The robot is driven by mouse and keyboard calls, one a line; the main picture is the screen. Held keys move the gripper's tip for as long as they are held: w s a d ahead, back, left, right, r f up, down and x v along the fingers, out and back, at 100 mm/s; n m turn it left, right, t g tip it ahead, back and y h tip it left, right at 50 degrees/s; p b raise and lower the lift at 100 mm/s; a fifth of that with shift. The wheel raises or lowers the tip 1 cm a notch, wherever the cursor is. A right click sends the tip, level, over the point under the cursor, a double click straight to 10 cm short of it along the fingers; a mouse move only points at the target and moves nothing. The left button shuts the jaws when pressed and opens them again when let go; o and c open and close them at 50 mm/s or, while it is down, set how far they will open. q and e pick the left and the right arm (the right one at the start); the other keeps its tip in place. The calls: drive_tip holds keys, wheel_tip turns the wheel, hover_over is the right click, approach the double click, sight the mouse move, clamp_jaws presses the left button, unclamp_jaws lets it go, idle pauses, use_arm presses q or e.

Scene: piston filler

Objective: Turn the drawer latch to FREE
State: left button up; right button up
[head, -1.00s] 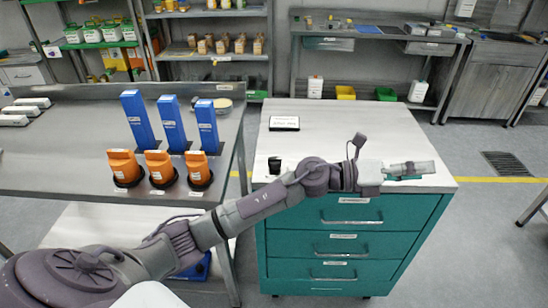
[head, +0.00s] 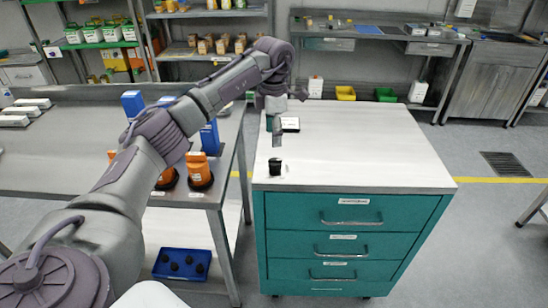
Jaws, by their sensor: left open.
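A small black knob (head: 275,166), which looks like the drawer latch, stands on the top of the teal drawer cabinet (head: 338,243), near its front left corner. Any marking for FREE is too small to read. My left gripper (head: 277,143) points down just above and behind the knob in the picture. It is open with nothing seen in it. Whether its fingertips touch the knob cannot be told. My right gripper is not in view.
A small dark-framed sign (head: 291,124) lies on the cabinet top behind the gripper. The rest of the top is clear. A steel bench with orange holders (head: 200,172) and blue ones stands left; a blue tray (head: 182,264) sits below.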

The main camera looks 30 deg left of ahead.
sight(274, 162)
use_arm(q)
wheel_tip(274, 162, down, 9)
drive_tip(key=shift+f+p, duration=0.15)
drive_tip(key=shift+p, duration=0.4)
drive_tip(key=c, duration=1.1)
drive_tip(key=shift+c, duration=0.2)
